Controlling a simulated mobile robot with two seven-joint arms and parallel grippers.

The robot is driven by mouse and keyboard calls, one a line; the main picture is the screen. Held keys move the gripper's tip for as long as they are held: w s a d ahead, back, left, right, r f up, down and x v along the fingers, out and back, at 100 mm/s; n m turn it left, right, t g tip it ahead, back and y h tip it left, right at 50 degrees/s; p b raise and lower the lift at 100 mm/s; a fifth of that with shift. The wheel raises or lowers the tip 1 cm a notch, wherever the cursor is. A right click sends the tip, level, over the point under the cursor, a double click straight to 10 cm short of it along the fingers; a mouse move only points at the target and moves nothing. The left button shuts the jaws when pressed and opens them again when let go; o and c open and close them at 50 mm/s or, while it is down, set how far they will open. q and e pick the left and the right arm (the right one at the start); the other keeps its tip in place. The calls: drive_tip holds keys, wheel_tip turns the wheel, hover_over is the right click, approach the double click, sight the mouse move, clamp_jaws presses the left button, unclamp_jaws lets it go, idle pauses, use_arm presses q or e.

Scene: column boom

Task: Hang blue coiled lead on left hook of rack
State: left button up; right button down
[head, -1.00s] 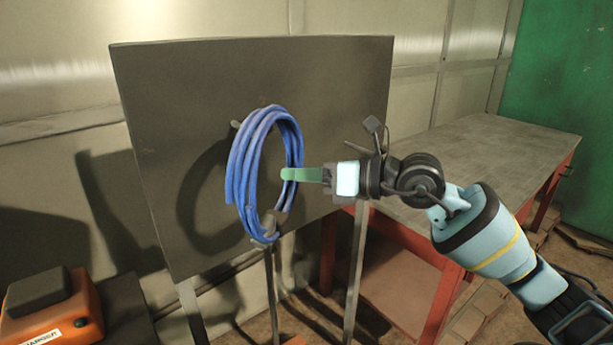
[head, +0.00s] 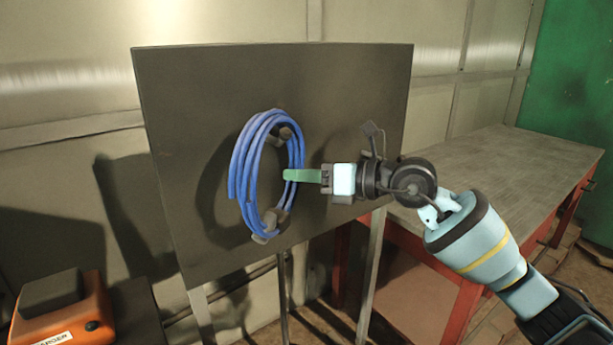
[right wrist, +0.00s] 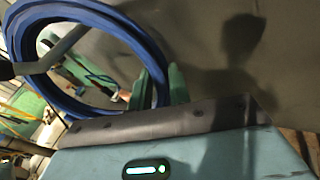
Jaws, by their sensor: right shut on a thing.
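The blue coiled lead (head: 243,165) hangs upright as a loop in front of the dark grey rack panel (head: 355,85). My right gripper (head: 290,175) is shut on the right side of the loop; its green fingers also flank the lead (right wrist: 120,32) in the right wrist view (right wrist: 157,88). A grey knob-like part (head: 286,133) shows inside the top of the loop, and another grey part (head: 272,220) at its bottom. In the right wrist view a grey rod (right wrist: 62,45) crosses the loop's opening. I cannot tell whether the lead rests on the hook. My left gripper is out of view.
A red-framed workbench (head: 480,165) with a grey top stands at the right behind my right arm. An orange charger box (head: 70,318) sits at lower left. The panel stands on metal legs (head: 371,275). A metal wall is behind.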

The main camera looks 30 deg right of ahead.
drive_tip(key=shift+w+f, duration=0.25)
drive_tip(key=shift+w, duration=0.1)
drive_tip(key=shift+f, duration=0.15)
drive_tip(key=shift+f, duration=0.15)
idle(0.3)
drive_tip(key=c, duration=1.3)
unclamp_jaws()
drive_tip(key=shift+o, duration=0.3)
drive_tip(key=shift+a, duration=0.1)
drive_tip(key=shift+s+d, duration=0.3)
drive_tip(key=shift+d, duration=0.25)
drive_tip(key=b+v, duration=0.1)
drive_tip(key=v, duration=0.5)
drive_tip(key=shift+s+b, duration=0.35)
drive_tip(key=shift+s, duration=0.1)
